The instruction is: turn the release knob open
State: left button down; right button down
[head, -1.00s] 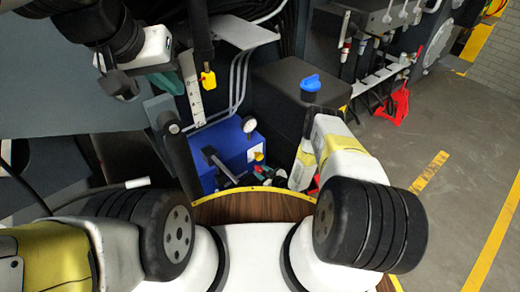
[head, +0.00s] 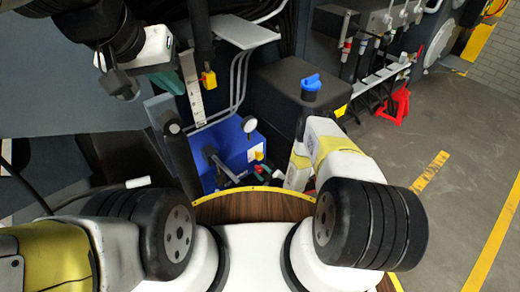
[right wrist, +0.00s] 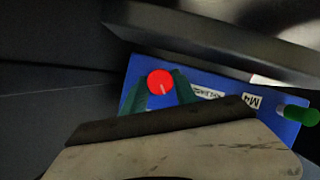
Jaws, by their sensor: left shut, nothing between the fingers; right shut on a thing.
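A round red knob (right wrist: 160,83) with a pale pointer line sits on a blue panel (right wrist: 215,95) in the right wrist view. I take it as the release knob. My right gripper (right wrist: 158,92) has its dark green fingers on either side of the knob and is shut on it. In the head view my right arm reaches down beside a blue box, and its fingers cannot be made out. My left gripper (head: 168,83), with green fingertips, is shut and empty at the upper left, apart from the blue box (head: 228,135).
A green knob (right wrist: 300,115) stands at the right end of the panel. A dark tank with a blue cap (head: 311,82) is right of the blue box. A round gauge (head: 249,125) stands on the box. Open floor (head: 470,150) lies at the right.

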jog(key=c, duration=1)
grip_release()
jog(key=v, duration=0.8)
jog(key=shift+o, duration=0.2)
